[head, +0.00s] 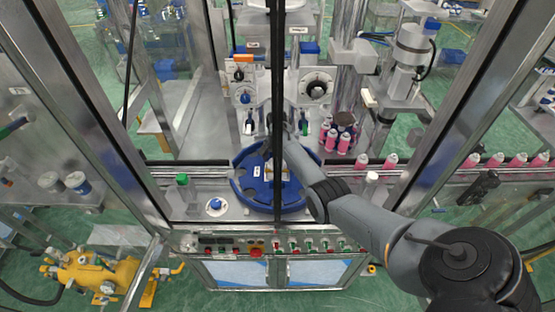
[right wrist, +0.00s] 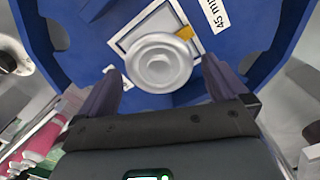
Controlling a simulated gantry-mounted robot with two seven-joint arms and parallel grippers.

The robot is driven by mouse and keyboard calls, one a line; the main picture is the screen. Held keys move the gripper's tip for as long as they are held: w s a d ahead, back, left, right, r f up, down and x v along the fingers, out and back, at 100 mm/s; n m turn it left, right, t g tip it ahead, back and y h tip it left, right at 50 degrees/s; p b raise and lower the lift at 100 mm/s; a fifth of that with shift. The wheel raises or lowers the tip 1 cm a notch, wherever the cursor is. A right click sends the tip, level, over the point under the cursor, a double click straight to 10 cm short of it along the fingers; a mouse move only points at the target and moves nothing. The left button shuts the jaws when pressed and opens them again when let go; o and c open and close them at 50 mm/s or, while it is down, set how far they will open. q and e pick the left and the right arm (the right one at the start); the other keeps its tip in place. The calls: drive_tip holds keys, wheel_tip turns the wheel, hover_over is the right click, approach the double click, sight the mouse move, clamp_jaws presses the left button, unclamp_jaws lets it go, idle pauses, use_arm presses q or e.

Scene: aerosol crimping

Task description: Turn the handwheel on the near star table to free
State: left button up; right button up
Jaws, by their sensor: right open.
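The near star table (head: 250,192) is a blue disc with notches around its rim. It also fills the back of the right wrist view (right wrist: 80,60). The handwheel (right wrist: 158,62) is a round, pale grey knob with a raised centre, standing over a white label plate on the blue disc. My right gripper (right wrist: 162,70) is open, with one dark finger on each side of the handwheel. I see gaps between fingers and wheel, with no clear contact. In the head view, my right arm and a dark upright hide the wheel and fingertips. My left gripper is not in view.
A dark upright (head: 277,100) crosses in front of the table. Dial panels (head: 317,88) stand behind it. Several pink cans (head: 343,142) are grouped behind right, with more along the conveyor. A green-capped bottle (head: 182,180) stands left. A button panel (head: 258,243) runs along the front.

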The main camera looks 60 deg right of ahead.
drive_tip(key=c, duration=1)
